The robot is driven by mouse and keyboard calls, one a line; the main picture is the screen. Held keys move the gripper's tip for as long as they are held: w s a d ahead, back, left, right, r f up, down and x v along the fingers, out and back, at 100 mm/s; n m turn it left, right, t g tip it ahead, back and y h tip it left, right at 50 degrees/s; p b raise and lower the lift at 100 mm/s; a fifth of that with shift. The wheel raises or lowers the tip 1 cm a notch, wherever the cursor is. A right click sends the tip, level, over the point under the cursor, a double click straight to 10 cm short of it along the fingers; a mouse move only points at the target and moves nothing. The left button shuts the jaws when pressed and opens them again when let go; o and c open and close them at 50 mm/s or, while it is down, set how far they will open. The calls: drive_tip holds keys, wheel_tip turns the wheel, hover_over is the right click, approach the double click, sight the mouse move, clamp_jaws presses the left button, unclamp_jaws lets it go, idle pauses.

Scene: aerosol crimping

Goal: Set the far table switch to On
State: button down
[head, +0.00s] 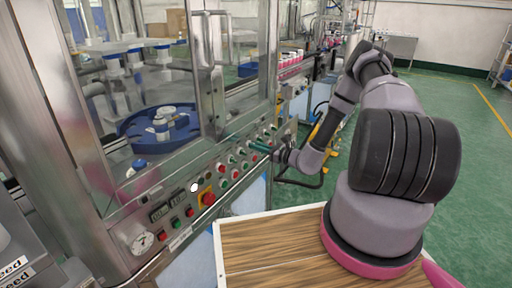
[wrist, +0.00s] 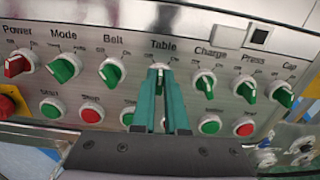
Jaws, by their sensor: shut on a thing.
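The table switch (wrist: 158,67) is a knob in a pale collar below the label "Table" on the grey control panel, in the middle of the wrist view. My gripper (wrist: 161,76) has its teal fingers close together on this knob, shut on it. The fingers cover most of the knob, so I cannot tell which mark it points to. In the head view my gripper (head: 259,146) reaches the machine's front panel from the right, and the knob is hidden there.
Green switches for Belt (wrist: 112,71) and Charge (wrist: 204,85) sit close on either side. A red Power switch (wrist: 17,64) is at the far left. Push buttons (wrist: 210,124) line the row below. In the head view an emergency stop (head: 208,198) and a wooden-topped table (head: 270,245) are nearby.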

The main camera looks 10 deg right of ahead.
drive_tip(key=m, duration=0.6)
drive_tip(key=shift+w+d+f, duration=0.1)
drive_tip(key=shift+d, duration=0.05)
drive_tip(key=shift+m, duration=0.3)
drive_tip(key=c, duration=0.9)
unclamp_jaws()
drive_tip(key=shift+c, duration=0.2)
drive_tip(key=v, duration=1)
drive_tip(key=shift+s+d, duration=0.25)
drive_tip(key=shift+d, duration=0.05)
